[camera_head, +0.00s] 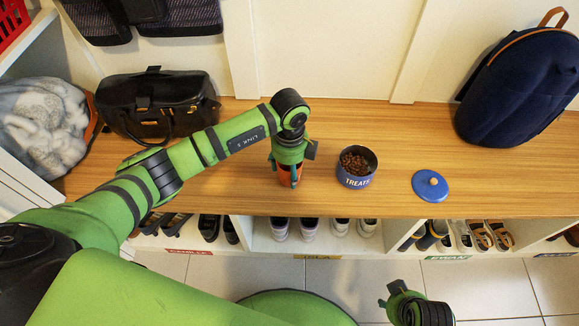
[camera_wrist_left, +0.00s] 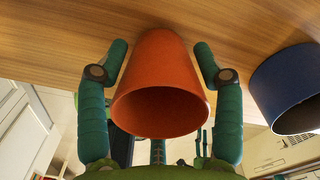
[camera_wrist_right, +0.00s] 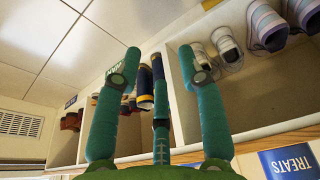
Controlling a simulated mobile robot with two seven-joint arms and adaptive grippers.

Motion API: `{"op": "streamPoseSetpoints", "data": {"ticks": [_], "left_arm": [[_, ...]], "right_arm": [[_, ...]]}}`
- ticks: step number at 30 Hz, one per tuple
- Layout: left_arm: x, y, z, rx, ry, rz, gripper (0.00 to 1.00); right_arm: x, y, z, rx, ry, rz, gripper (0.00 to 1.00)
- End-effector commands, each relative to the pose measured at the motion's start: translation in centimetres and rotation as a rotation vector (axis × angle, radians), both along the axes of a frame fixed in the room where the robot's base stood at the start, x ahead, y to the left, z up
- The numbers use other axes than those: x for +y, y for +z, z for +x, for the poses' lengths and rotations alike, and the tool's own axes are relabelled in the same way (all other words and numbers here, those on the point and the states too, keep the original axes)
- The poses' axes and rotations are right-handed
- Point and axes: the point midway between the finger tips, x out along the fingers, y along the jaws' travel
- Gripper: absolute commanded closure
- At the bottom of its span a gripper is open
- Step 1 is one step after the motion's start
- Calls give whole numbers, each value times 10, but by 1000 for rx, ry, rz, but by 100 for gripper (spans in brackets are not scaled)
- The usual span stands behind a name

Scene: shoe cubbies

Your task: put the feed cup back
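The orange feed cup (camera_head: 284,178) is on the wooden bench, mostly hidden under my left gripper (camera_head: 289,172) in the head view. In the left wrist view the cup (camera_wrist_left: 160,75) has its mouth toward the camera. The left gripper's fingers (camera_wrist_left: 161,50) stand on both sides of it, with a small gap visible at each side. The blue treats tin (camera_head: 357,167) stands open just to the right, full of brown kibble. Its blue lid (camera_head: 430,186) with a wooden knob lies further right. My right gripper (camera_wrist_right: 160,54) is open and empty, low in front of the cubbies.
A black handbag (camera_head: 157,103) and a grey fuzzy bag (camera_head: 42,125) are at the left. A navy backpack (camera_head: 520,85) is at the right. Cubbies below the bench hold several shoes (camera_head: 309,228). The bench between lid and backpack is clear.

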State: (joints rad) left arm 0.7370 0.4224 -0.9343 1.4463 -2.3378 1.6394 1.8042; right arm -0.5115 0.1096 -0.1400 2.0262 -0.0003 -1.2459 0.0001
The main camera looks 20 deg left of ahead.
Motion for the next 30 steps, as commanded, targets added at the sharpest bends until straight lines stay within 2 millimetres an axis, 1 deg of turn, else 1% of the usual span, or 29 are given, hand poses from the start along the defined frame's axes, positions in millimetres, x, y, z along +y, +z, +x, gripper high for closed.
{"op": "streamPoseSetpoints", "data": {"ticks": [10, 14, 15, 17, 24, 27, 30], "left_arm": [[0, 0, 0, 0, 0, 0, 17], [0, 6, 0, 0, 0, 0, 17], [0, 12, 0, -2, -1, 0, 17], [0, 23, 1, -4, -2, -1, 17], [0, 77, 1, -4, -1, -1, 17], [0, 96, 1, -3, -1, -1, 17], [0, 110, 0, -3, 0, 1, 17]], "right_arm": [[0, 0, 0, 0, 0, 0, 60], [0, -1, -1, 2, 0, 0, 60], [-1, -8, -2, 11, 1, -2, 60], [-1, -15, -4, 18, 1, -4, 60], [-2, -43, -13, 36, 5, -4, 60], [-2, -52, -16, 41, 6, -4, 60], [-2, -59, -20, 44, 7, -5, 60]]}}
